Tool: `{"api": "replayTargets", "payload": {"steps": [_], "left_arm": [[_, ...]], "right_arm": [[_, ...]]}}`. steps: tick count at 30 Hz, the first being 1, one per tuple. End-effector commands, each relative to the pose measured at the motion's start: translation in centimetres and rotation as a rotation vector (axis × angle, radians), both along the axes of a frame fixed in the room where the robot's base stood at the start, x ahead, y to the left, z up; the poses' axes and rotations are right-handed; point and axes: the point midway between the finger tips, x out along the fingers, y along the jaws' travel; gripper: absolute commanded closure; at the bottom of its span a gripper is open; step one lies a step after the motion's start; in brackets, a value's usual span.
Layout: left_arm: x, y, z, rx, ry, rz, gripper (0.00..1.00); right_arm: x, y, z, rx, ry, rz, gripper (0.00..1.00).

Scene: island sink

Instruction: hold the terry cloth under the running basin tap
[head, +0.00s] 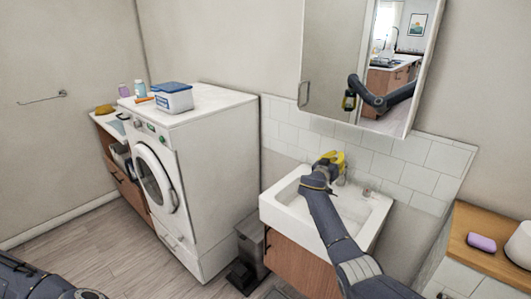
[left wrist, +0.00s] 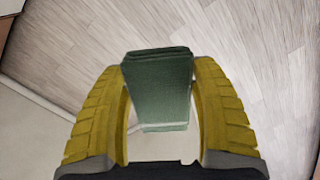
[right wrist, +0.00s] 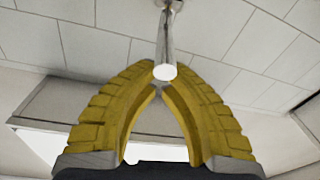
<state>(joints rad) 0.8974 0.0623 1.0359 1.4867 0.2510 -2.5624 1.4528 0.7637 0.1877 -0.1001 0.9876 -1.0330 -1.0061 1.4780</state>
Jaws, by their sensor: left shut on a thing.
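The terry cloth (left wrist: 158,85) is a folded green block in the left wrist view. My left gripper (left wrist: 158,75) is shut on it and holds it above the wood floor, away from the basin. Neither shows in the head view. My right gripper (head: 330,160) is over the back of the white basin (head: 279,215), at the tap (head: 341,176). In the right wrist view its yellow fingers come together at the end of the tap's metal rod (right wrist: 165,50); whether they grip it is unclear. I see no running water.
A washing machine (head: 215,150) with a blue-lidded box (head: 173,100) on top stands left of the basin. A pedal bin (head: 250,243) is between them on the floor. A wooden counter (head: 475,250) with purple soap (head: 482,242) is at right. A mirror cabinet (head: 335,60) hangs above.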

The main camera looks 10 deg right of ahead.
Motion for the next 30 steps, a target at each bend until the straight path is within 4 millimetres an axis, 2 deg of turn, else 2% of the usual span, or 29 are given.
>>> {"api": "replayTargets", "payload": {"steps": [5, 10, 20, 25, 30], "left_arm": [[0.0, 0.0, 0.0, 0.000, 0.000, 0.000, 0.69], [0.0, 0.0, 0.0, 0.000, 0.000, 0.000, 0.69], [0.0, 0.0, 0.0, 0.000, 0.000, 0.000, 0.69], [0.0, 0.0, 0.0, 0.000, 0.000, 0.000, 0.69], [0.0, 0.0, 0.0, 0.000, 0.000, 0.000, 0.69]], "right_arm": [[-0.1, 0.1, -0.3, 0.000, 0.002, 0.001, 1.00], [-0.6, 0.8, -2.1, 0.002, 0.003, 0.002, 1.00], [-0.7, 0.7, -2.1, 0.002, 0.001, 0.001, 1.00], [-0.5, 0.7, -1.1, 0.002, -0.001, 0.000, 1.00], [0.0, 0.5, 1.4, 0.001, -0.005, -0.002, 1.00]]}}
